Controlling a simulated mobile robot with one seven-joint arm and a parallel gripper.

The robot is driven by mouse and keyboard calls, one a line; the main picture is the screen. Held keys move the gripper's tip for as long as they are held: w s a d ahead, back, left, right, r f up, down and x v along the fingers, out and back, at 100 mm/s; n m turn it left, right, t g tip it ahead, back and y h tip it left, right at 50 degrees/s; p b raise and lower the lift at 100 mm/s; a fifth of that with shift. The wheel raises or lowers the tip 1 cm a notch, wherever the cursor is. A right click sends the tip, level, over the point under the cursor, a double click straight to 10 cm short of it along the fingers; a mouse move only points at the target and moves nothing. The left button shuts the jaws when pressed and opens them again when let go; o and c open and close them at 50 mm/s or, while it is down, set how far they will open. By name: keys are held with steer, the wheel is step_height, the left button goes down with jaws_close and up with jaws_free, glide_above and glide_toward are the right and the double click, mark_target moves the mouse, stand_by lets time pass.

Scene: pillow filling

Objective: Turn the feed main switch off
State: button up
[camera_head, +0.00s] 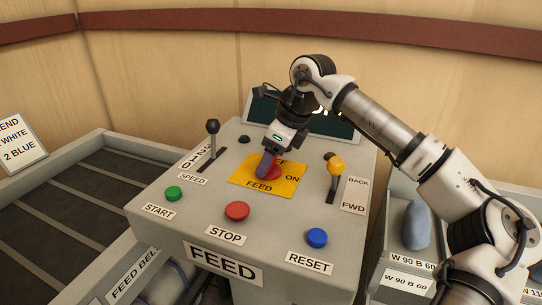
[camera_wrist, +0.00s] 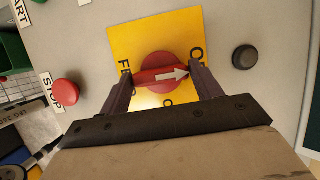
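The feed main switch is a red knob (camera_wrist: 160,90) with a white arrow on its red bar, on a yellow plate (camera_head: 290,188). In the wrist view the arrow points right, toward a partly covered label starting with "O". By the panel's layout this is the OFF side. My gripper (camera_head: 266,166) is over the knob, hiding much of it in the head view. In the wrist view its fingers (camera_wrist: 161,85) stand apart, one near each end of the bar. I cannot tell whether they touch it.
The panel carries a green START button (camera_head: 173,194), red STOP button (camera_head: 237,211), blue RESET button (camera_head: 316,238), black-knobbed SPEED lever (camera_head: 212,127) and yellow-knobbed lever (camera_head: 336,166). A dark button (camera_wrist: 245,57) is near the right finger.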

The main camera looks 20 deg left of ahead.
steer(key=o, duration=0.4)
steer(key=shift+c, duration=0.2)
steer(key=b+v, duration=0.1)
steer(key=v, duration=1.3)
steer(key=shift+f, duration=0.1)
